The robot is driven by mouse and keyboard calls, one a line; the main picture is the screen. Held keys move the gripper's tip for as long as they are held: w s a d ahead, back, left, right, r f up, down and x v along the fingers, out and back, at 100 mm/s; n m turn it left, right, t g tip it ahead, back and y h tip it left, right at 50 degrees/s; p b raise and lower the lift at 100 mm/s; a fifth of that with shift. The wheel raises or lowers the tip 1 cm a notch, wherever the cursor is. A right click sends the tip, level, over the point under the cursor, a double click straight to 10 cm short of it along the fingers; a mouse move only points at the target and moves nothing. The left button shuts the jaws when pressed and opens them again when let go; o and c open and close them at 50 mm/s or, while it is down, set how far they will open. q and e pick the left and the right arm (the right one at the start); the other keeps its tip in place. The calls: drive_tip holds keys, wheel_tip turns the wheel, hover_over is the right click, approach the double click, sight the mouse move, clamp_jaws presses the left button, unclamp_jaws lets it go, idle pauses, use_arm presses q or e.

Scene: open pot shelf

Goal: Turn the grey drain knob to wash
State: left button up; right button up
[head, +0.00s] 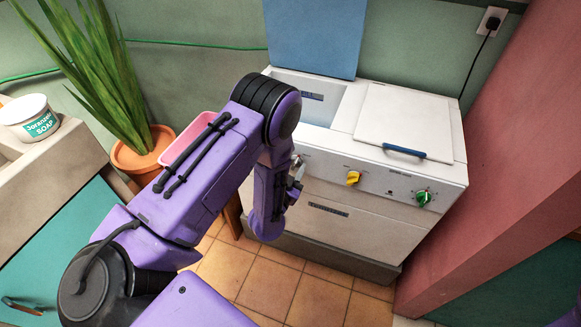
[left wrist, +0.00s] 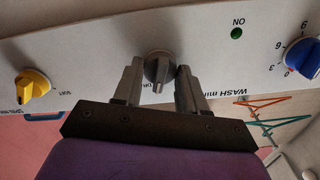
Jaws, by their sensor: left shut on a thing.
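The grey drain knob (left wrist: 158,66) is on the white control panel, seen close up in the left wrist view. My left gripper (head: 296,172) is at the front of the white washing machine (head: 330,228), with its fingers on either side of the knob, shut on it. The knob's ridge points toward the bottom of the wrist picture, beside lettering starting "DR" that a finger partly covers. The "WASH" lettering by the blue dial (left wrist: 302,57) is a separate marking. In the head view my arm and gripper mostly hide the knob. My right gripper is out of view.
The panel also has a yellow knob (head: 353,178) and a green knob (head: 424,198). The blue lid (head: 315,35) stands open; a white lid with a blue handle (head: 404,152) is closed. A potted plant (head: 137,158) is at left, a pink wall (head: 490,150) at right.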

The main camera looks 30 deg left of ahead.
use_arm(q)
drive_tip(key=n, duration=0.6)
drive_tip(key=shift+w+a+r, duration=0.1)
drive_tip(key=shift+a+r, duration=0.05)
drive_tip(key=shift+r, duration=0.1)
drive_tip(key=n, duration=0.6)
drive_tip(key=shift+a+n+b, duration=0.1)
drive_tip(key=shift+n+b, duration=0.2)
drive_tip(key=shift+b, duration=0.05)
drive_tip(key=o, duration=1)
drive_tip(key=shift+o, duration=0.2)
drive_tip(key=shift+f, duration=0.1)
